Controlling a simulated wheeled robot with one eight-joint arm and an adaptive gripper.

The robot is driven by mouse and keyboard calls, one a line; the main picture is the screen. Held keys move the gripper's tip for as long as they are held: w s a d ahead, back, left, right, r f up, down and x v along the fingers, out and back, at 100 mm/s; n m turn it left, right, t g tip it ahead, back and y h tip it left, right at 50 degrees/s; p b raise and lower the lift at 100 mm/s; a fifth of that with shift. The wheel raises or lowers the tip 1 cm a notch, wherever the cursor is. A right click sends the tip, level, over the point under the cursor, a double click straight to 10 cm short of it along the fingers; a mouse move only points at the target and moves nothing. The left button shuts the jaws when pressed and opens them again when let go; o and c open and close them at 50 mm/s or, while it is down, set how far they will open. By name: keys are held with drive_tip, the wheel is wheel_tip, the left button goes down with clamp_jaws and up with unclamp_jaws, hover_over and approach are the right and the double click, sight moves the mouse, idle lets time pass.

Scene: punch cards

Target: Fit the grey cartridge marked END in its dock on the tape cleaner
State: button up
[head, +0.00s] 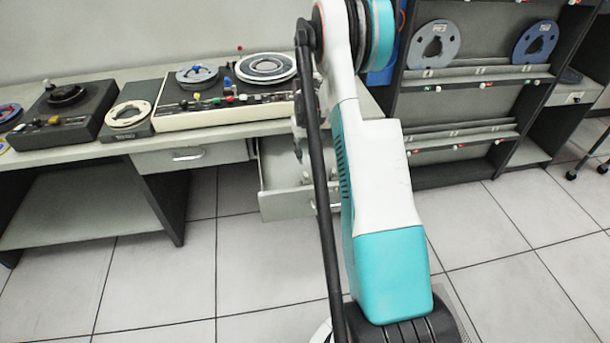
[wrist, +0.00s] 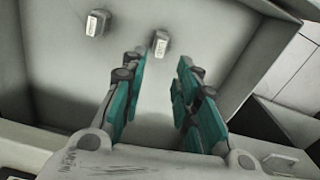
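Two small grey cartridges with pale labels lie apart in an open drawer (head: 283,203), seen from above in the wrist view. One cartridge (wrist: 96,22) is at the upper left. The other cartridge (wrist: 160,44) is just beyond my fingertips, in line with the gap between them. The label lettering is too small to tell which is END. My gripper (wrist: 160,64) is open and empty, pointing into the drawer. I cannot tell which desk machine is the tape cleaner; no dock is clear.
On the desk stand a cream two-reel machine (head: 222,108), a small reel unit (head: 128,115) and a dark machine with a black hub (head: 68,110). A closed drawer (head: 187,157) is left of the open one. A reel rack (head: 470,110) stands right. The floor in front is clear.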

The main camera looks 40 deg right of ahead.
sight(305, 174)
wheel_tip(305, 174, down, 7)
drive_tip(key=b, duration=0.4)
drive_tip(key=shift+f, duration=1.25)
clamp_jaws()
drive_tip(key=shift+r, duration=0.2)
drive_tip(key=shift+r+p, duration=1.15)
drive_tip(key=shift+r, duration=1.7)
wheel_tip(305, 174, up, 7)
drive_tip(key=p, duration=0.3)
